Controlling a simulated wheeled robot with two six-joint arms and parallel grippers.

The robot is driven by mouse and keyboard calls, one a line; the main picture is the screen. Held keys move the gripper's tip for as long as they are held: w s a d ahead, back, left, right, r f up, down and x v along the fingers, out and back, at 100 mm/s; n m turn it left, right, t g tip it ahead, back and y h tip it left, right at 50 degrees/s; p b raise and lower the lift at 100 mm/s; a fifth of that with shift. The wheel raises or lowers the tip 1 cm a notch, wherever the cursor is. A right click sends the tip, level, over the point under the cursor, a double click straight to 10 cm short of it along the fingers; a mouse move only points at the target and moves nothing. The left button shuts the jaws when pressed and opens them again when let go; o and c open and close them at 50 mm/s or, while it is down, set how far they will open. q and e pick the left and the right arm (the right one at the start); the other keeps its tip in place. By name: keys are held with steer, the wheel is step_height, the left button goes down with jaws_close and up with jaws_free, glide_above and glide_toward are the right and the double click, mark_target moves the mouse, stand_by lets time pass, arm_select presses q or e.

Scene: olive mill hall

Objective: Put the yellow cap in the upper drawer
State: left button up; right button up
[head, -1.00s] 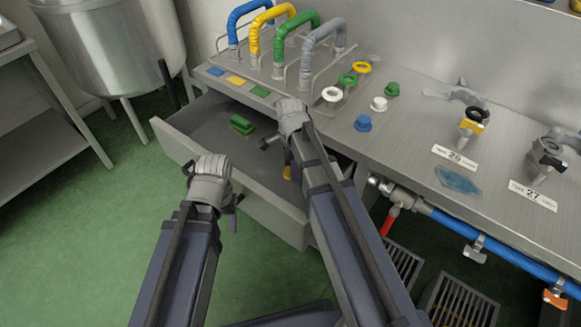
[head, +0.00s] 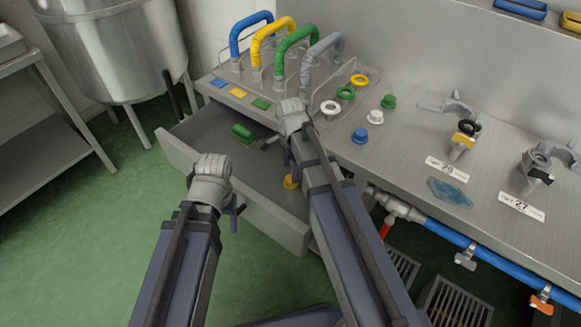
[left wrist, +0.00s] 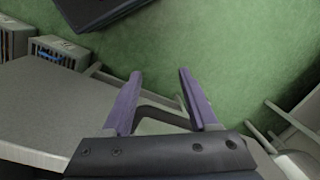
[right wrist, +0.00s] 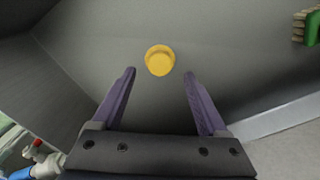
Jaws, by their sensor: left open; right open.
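The yellow cap (right wrist: 160,60) lies on the grey floor of the open drawer, seen just beyond my right fingertips. In the head view the yellow cap (head: 290,182) is partly hidden by my right arm. The open drawer (head: 278,221) sticks out under the bench top. My right gripper (right wrist: 159,80) is open and empty above the drawer, apart from the cap. My left gripper (left wrist: 160,75) is open and empty, outside the drawer front over the green floor.
A green brush-like object (head: 242,133) lies in the drawer's far part. White (head: 376,117), green (head: 389,102) and blue (head: 359,135) caps and several rings stand on the bench (head: 400,150). A steel tank (head: 112,45) stands at left. Pipes and valves run below the bench front.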

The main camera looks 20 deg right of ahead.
arm_select(q)
step_height(320, 180, up, 8)
steer(key=p, duration=0.6)
steer(key=shift+f, duration=0.15)
steer(key=shift+c, duration=0.2)
stand_by(0.7)
